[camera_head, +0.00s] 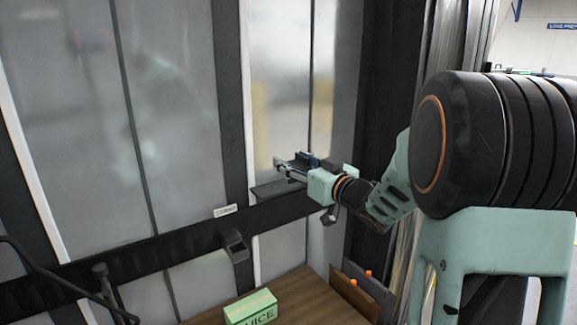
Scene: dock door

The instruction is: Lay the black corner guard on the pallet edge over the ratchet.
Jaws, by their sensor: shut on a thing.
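My gripper (284,168) is in the middle of the view, reaching left in front of the dock door. It is shut on a dark, flat piece (277,189) that looks like the black corner guard. The piece sits just below the fingertips and in front of the door's dark rail, so its outline partly merges with the rail. I cannot tell whether it touches the door. Its far side and the exact grip are hard to see. I cannot make out the ratchet or the pallet edge.
A green box (251,308) marked "JUICE" lies on a brown wooden surface (309,298) below. Dark upright panels with orange-tipped items (368,274) stand at its right. A black bracket (235,246) sticks out from the door rail. A black cable hangs at lower left.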

